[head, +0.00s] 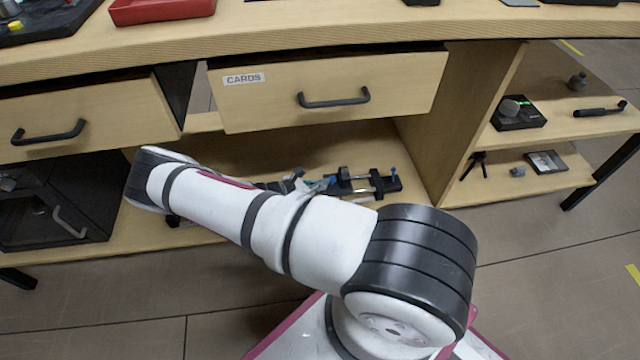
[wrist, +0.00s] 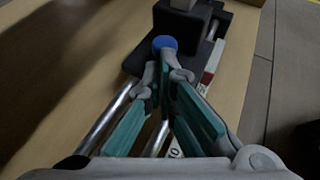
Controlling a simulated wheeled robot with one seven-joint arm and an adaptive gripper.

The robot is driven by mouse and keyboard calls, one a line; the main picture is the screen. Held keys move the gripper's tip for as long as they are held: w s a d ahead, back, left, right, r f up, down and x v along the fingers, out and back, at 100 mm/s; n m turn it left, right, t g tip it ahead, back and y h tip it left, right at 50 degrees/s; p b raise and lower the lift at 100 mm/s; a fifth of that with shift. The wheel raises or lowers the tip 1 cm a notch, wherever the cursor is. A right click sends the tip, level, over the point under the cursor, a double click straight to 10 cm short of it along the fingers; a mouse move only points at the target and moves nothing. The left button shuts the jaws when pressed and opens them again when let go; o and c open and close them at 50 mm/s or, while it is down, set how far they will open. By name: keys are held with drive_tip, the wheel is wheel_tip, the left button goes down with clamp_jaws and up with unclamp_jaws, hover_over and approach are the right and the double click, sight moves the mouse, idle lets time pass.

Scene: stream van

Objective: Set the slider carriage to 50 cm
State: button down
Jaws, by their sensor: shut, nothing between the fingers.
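The slider lies on the low shelf under the drawers, with two metal rails (wrist: 112,112) and black blocks (head: 380,184) across them. In the wrist view a black block with a grey top (wrist: 182,22) sits at the far end of the visible rails, with a round blue knob (wrist: 164,44) on its near side. My gripper (wrist: 166,76) is shut and empty, its tips just short of the knob in the picture; I cannot tell whether they touch. A red and white scale strip (wrist: 212,62) runs beside the right rail. Its reading is mostly hidden by my fingers.
The CARDS drawer (head: 330,92) and another drawer (head: 90,118) hang above the shelf (head: 270,150). A divider panel (head: 470,110) stands right of the slider. A black cabinet (head: 50,205) is at the left. Bare shelf lies left of the rails in the wrist view.

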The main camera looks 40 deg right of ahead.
drive_tip(key=shift+w+a+r, duration=0.1)
drive_tip(key=shift+a, duration=0.45)
drive_tip(key=p+v, duration=0.3)
drive_tip(key=v, duration=0.9)
drive_tip(key=shift+a+f, duration=0.25)
drive_tip(key=shift+a, duration=0.3)
